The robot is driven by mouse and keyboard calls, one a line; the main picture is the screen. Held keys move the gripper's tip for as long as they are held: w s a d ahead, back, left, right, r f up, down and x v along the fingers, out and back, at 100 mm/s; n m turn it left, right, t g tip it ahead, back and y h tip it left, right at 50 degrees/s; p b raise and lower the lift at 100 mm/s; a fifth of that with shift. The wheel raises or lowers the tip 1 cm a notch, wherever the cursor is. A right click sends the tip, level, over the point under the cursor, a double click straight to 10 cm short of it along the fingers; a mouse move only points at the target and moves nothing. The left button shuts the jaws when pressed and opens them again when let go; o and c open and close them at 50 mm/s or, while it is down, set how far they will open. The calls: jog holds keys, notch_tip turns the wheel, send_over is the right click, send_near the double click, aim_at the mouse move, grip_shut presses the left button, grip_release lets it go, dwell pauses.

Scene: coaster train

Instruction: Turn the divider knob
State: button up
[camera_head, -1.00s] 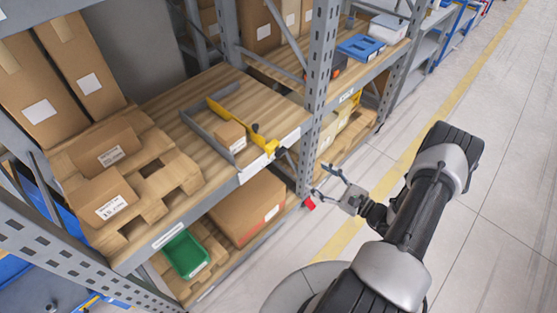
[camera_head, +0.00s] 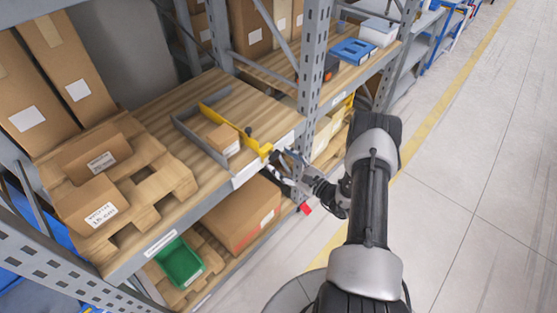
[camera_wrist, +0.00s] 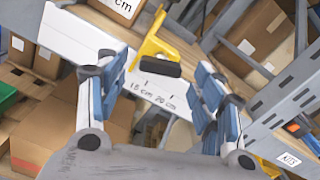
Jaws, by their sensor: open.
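The yellow divider (camera_head: 222,113) stands on the wooden shelf, its front end at the shelf's front edge. Its dark knob (camera_wrist: 160,67) shows in the wrist view as a short black bar lying nearly level across the picture. My gripper (camera_wrist: 155,62) is open, with one blue-and-white finger on each side of the knob in that view. Gaps show between the knob and both fingers, and nothing is held. In the head view my gripper (camera_head: 282,163) is close in front of the divider's end, and it hides the knob there.
A small carton (camera_head: 222,138) sits beside the divider inside a grey frame (camera_head: 200,150). The shelf's front edge carries "15 cm" and "20 cm" marks. A grey rack upright (camera_head: 313,60) stands close right of my gripper. A large carton (camera_head: 235,210) is below. The aisle is clear.

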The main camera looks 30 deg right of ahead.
aim_at(274, 155)
jog(key=shift+x, duration=1.1)
jog(key=shift+c, duration=0.4)
jog(key=c, duration=1)
